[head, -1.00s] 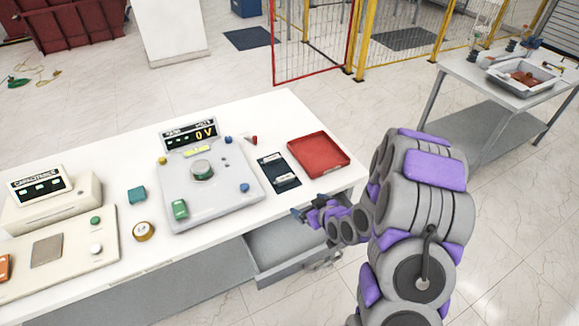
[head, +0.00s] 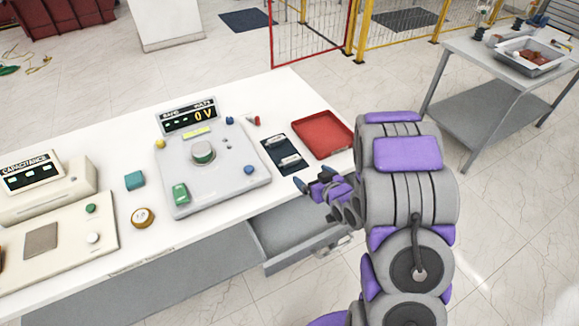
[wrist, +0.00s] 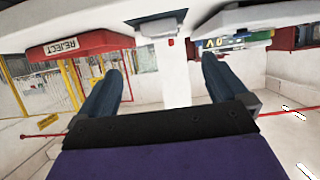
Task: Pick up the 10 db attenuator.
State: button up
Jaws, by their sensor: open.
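A dark holder (head: 268,146) lies on the white bench, with two small pale pieces on it, one towards the back (head: 276,141) and one towards the front (head: 290,160). They may be attenuators; their labels are too small to read, so I cannot tell which is 10 dB. My gripper (head: 316,186) is at the bench's front edge, to the right of and nearer than the holder, apart from it. In the wrist view, my gripper (wrist: 162,80) has its two dark fingers wide apart with nothing held between them. No attenuator is clear there.
A red tray (head: 322,134) stands right of the holder; its REJECT label (wrist: 64,46) shows in the wrist view. A grey meter reading 0 V (head: 220,178) stands left. An open drawer (head: 290,236) juts out below the bench edge. A side table (head: 500,100) stands far right.

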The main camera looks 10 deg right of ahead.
jog(key=b, duration=0.1)
send_near(293, 161)
jog(key=x, duration=0.4)
jog(key=shift+w+d+r, duration=0.1)
jog(key=shift+w+d, duration=0.2)
jog(key=shift+w+a, duration=0.3)
jog(key=shift+a, duration=0.05)
jog(key=shift+w+a+f, duration=0.3)
jog(key=shift+w+f, duration=0.05)
jog(key=shift+f, duration=0.05)
jog(key=x, duration=0.1)
jog(key=b+x, duration=0.1)
jog(key=x, duration=0.1)
jog(key=shift+f, duration=0.4)
jog(key=shift+w, duration=0.4)
jog(key=shift+a, duration=0.1)
jog(key=shift+c, duration=0.3)
